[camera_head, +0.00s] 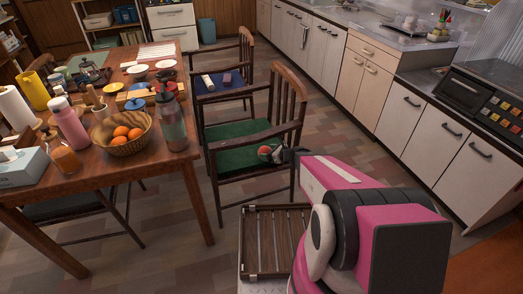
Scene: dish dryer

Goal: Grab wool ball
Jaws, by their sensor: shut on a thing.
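A small, pale and reddish round thing (264,150), which looks like the wool ball, is at the right side of the green chair seat (238,152). My gripper (272,154) is at the end of my pink and grey arm, right at the ball, and is shut on it. The fingers are small and partly hidden by my arm. I cannot tell whether the ball still touches the seat.
The wooden chair's armrest and back posts (290,95) stand close around my gripper. A second chair (222,80) with a blue seat is behind. The crowded dining table (185,165) is at left. White cabinets (418,120) line the right. Floor between is clear.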

